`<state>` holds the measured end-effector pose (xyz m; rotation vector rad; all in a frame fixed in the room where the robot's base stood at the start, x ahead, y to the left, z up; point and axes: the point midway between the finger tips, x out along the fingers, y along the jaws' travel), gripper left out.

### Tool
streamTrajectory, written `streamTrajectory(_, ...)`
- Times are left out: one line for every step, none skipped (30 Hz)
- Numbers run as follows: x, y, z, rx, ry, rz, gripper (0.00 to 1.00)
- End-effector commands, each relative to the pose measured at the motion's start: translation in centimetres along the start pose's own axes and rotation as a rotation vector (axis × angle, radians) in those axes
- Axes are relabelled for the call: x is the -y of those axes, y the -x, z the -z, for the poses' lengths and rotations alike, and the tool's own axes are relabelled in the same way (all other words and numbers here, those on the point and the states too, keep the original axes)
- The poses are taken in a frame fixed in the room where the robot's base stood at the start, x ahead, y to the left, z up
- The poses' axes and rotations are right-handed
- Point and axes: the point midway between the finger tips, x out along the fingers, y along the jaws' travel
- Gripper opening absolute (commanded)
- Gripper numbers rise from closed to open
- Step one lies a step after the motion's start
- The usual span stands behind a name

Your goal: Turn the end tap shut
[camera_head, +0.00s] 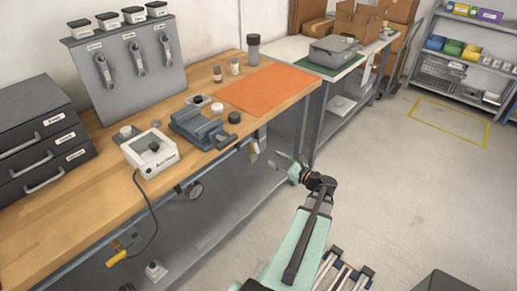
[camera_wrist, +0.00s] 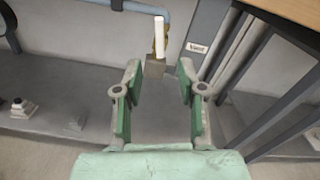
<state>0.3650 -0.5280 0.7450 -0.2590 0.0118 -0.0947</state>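The tap shows in the wrist view as a pale, straight lever (camera_wrist: 157,38) in front of a brass-coloured body (camera_wrist: 166,38). The lever runs nearly upright in the picture, across the line of the blue pipe (camera_wrist: 142,8). A grey-brown block (camera_wrist: 154,68) is at its lower end. My gripper (camera_wrist: 158,72) is open, with green-padded fingers spread to either side below the lever and nothing between them. In the head view, my gripper (camera_head: 279,160) is off the front of the bench, right of a small pale and yellow piece (camera_head: 254,148) under the bench edge, probably the tap.
A labelled grey upright (camera_wrist: 200,45) stands close right of the tap, with dark bench legs (camera_wrist: 285,110) further right. The wooden bench (camera_head: 60,220) carries a vise (camera_head: 200,128), a white box (camera_head: 150,150) and an orange mat (camera_head: 265,88). Open floor (camera_head: 420,190) lies right.

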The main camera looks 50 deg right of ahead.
Motion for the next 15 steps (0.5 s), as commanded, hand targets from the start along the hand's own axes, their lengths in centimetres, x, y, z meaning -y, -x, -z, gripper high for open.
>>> streamTrajectory(0.0, -1.2, -0.1, 0.002, 0.0, -0.004, 0.4)
streamTrajectory(0.0, -1.8, -0.1, 0.001, 0.0, -0.004, 0.4)
streamTrajectory(0.0, -2.6, -0.1, 0.001, 0.0, -0.004, 0.4)
streamTrajectory(0.0, -3.2, 0.0, 0.001, 0.0, -0.004, 0.4)
streamTrajectory(0.1, -3.8, 0.0, 0.0, 0.0, -0.004, 0.4)
streamTrajectory(0.0, -4.6, -0.1, 0.001, 0.0, -0.004, 0.4)
streamTrajectory(0.1, -5.1, 0.0, 0.001, 0.0, -0.003, 0.4)
streamTrajectory(0.1, -5.7, 0.0, 0.001, 0.0, -0.003, 0.4)
streamTrajectory(0.0, -6.4, 0.0, 0.001, 0.0, -0.004, 0.4)
streamTrajectory(0.0, -6.8, 0.0, 0.001, 0.0, -0.003, 0.4)
streamTrajectory(0.0, -7.3, 0.0, 0.0, 0.0, -0.003, 0.4)
streamTrajectory(0.0, -7.9, 0.0, 0.0, 0.0, -0.003, 0.4)
streamTrajectory(0.0, -8.2, 0.0, 0.0, 0.0, -0.003, 0.4)
streamTrajectory(0.0, -8.6, 0.0, 0.0, 0.0, -0.002, 0.4)
streamTrajectory(0.0, -8.9, 0.0, 0.0, 0.0, -0.002, 0.4)
